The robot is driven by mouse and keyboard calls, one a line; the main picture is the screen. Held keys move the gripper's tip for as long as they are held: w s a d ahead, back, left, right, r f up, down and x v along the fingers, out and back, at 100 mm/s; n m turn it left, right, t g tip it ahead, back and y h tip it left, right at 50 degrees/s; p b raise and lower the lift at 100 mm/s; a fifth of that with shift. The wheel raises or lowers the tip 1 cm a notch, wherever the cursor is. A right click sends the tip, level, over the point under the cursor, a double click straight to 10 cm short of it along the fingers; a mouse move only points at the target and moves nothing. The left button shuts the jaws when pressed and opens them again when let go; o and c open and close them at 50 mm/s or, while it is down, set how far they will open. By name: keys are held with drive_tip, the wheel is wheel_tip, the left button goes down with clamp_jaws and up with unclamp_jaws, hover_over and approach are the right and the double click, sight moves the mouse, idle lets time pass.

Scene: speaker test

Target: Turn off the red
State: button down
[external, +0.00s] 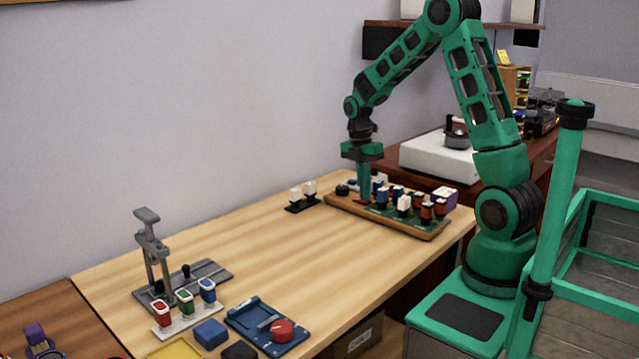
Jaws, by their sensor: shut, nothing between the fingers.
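A red switch-like block (161,313) with a white edge stands at the left end of a small white base (188,318), beside a green one (185,302) and a blue one (208,291). Whether the red one is on or off is too small to tell. A round red knob (283,330) sits on a blue plate to their right. My gripper (364,197) is shut and empty, pointing down over the left part of a wooden board of small parts (428,235), far from the red block. Whether its tips touch anything there cannot be told.
A grey stand with a lever (150,245) rises behind the coloured blocks. A blue block (210,332) and a yellow tray (175,349) lie in front. White-topped parts (302,192) stand left of the board. The middle of the table (270,245) is clear.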

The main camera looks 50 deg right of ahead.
drive_tip(key=shift+s+f+t, duration=0.55)
drive_tip(key=shift+s+t, duration=0.15)
drive_tip(key=shift+t, duration=0.3)
drive_tip(key=shift+s+f, duration=0.1)
drive_tip(key=shift+s, duration=0.15)
drive_tip(key=shift+w, duration=0.4)
drive_tip(key=shift+w+r, duration=0.55)
drive_tip(key=shift+r, duration=0.1)
wheel_tip(320, 180, up, 14)
drive_tip(key=s, duration=0.2)
drive_tip(key=shift+f, duration=0.25)
drive_tip(key=shift+s, duration=0.2)
